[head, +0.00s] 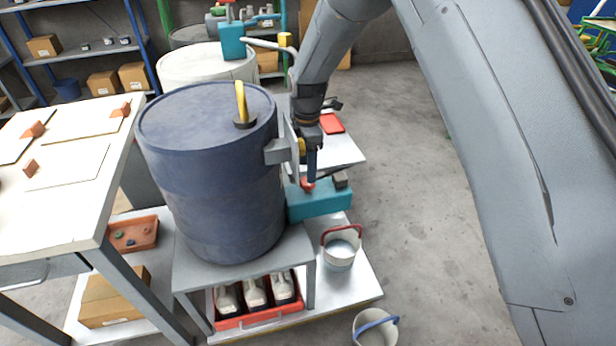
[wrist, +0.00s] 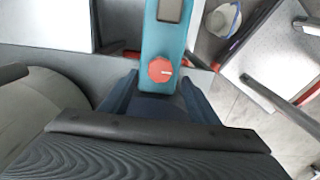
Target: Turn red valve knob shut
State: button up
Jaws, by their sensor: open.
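The red valve knob (head: 307,184) sits on a teal box-shaped unit (head: 320,204) beside the blue drum. In the wrist view the round red knob (wrist: 160,69) shows from above on the teal body (wrist: 164,42), with a pale mark on its face. My gripper (head: 311,176) points down at the knob. In the wrist view my gripper (wrist: 158,90) is open, one dark blue finger to the left and one to the right. The knob lies between them and slightly beyond the tips. I cannot tell the exact height gap, and I see no contact.
The blue drum (head: 212,180) stands close to the left of my gripper. A bucket with a red handle (head: 340,250) stands below the teal unit, and another with a blue handle (head: 374,328) is on the floor. The floor at the right (head: 420,200) is clear.

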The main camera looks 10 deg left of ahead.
jog(key=shift+f, duration=2.35)
jog(key=c, duration=1)
